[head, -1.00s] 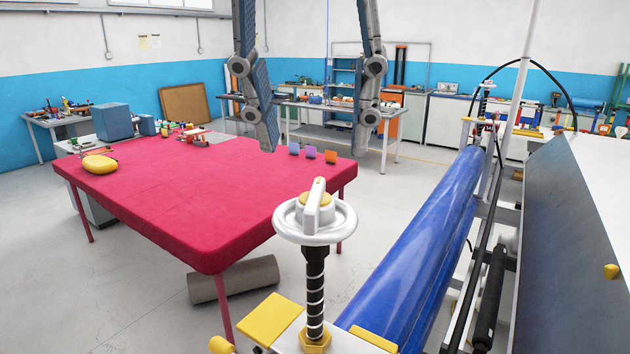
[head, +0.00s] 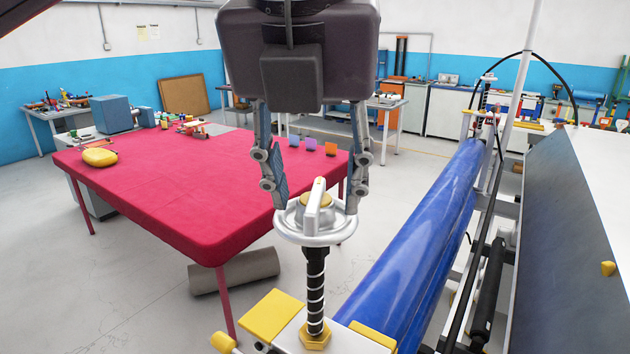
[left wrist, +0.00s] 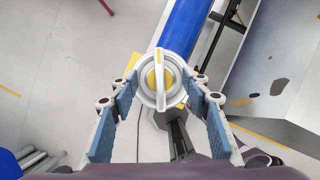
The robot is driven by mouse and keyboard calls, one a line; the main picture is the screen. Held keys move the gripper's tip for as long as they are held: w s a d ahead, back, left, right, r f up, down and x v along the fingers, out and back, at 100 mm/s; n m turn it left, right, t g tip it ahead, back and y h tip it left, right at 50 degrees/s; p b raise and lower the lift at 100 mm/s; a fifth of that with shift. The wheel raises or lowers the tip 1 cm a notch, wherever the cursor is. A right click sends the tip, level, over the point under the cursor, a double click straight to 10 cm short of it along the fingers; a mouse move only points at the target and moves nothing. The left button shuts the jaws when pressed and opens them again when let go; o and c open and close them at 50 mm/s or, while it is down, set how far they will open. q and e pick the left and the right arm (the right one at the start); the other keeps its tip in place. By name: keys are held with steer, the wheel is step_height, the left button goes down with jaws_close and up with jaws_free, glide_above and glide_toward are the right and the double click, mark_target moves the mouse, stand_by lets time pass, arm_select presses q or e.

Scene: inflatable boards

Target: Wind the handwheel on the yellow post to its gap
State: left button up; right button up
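The white handwheel (head: 345,229) has a raised white bar across its yellow hub and tops a black threaded post (head: 315,290) with a yellow hex nut at its foot. The wheel also shows from above in the left wrist view (left wrist: 148,92), its bar almost upright in the picture. My left gripper (head: 314,205) comes down over the wheel, one finger on each side of it. Its fingers are spread apart; in the left wrist view the fingertips (left wrist: 161,84) are close to the rim, and contact cannot be told. No gap is clearly visible. My right gripper is not in view.
A long blue roll (head: 420,245) runs back from the post on the right, beside a dark sloping panel (head: 570,220). A similar post (head: 484,95) stands at its far end. A red table (head: 190,190) is on the left, with a grey cylinder (head: 235,271) on the floor.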

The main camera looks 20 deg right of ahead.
arm_select(q)
steer(key=c, duration=1)
steer(key=shift+o, duration=0.2)
steer(key=shift+m, duration=0.3)
steer(key=m+h, duration=0.1)
steer(key=m, duration=0.1)
steer(key=shift+w+m+g, duration=0.1)
steer(key=shift+m+g, duration=0.2)
steer(key=shift+m, duration=0.1)
steer(key=shift+w+a+r+m+g+h+p, duration=0.15)
steer(key=shift+m+g+h+p, duration=0.25)
steer(key=shift+m, duration=0.9)
steer(key=shift+d+r+m+g+h+p, duration=0.15)
steer(key=shift+m+g, duration=0.35)
steer(key=shift+m, duration=0.8)
steer(key=shift+a, duration=0.1)
steer(key=o, duration=1.1)
steer(key=shift+f, duration=0.2)
